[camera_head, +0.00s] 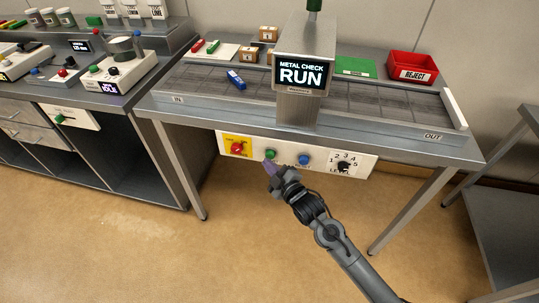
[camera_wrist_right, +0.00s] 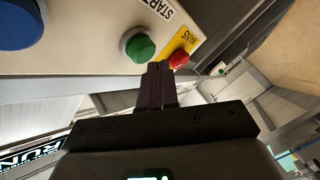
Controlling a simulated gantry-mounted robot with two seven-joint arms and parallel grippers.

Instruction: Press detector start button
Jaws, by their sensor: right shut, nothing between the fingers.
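The green start button (camera_head: 270,154) sits on the white control panel (camera_head: 325,160) under the conveyor table's front edge. In the right wrist view the green button (camera_wrist_right: 139,46) is large, beside the START label (camera_wrist_right: 157,11). My right gripper (camera_head: 270,168) is shut and empty, with its fingertips just below the green button in the head view. In the right wrist view the fingertips (camera_wrist_right: 158,68) are close to the button; I cannot tell whether they touch it. The metal check display (camera_head: 300,74) reads RUN. My left gripper is not in view.
On the panel, a red mains switch (camera_head: 237,147) on yellow is left of the green button. A blue button (camera_head: 305,159) and a level dial (camera_head: 344,166) are to its right. A blue item (camera_head: 236,80) lies on the conveyor. A red reject bin (camera_head: 412,68) stands at the back right.

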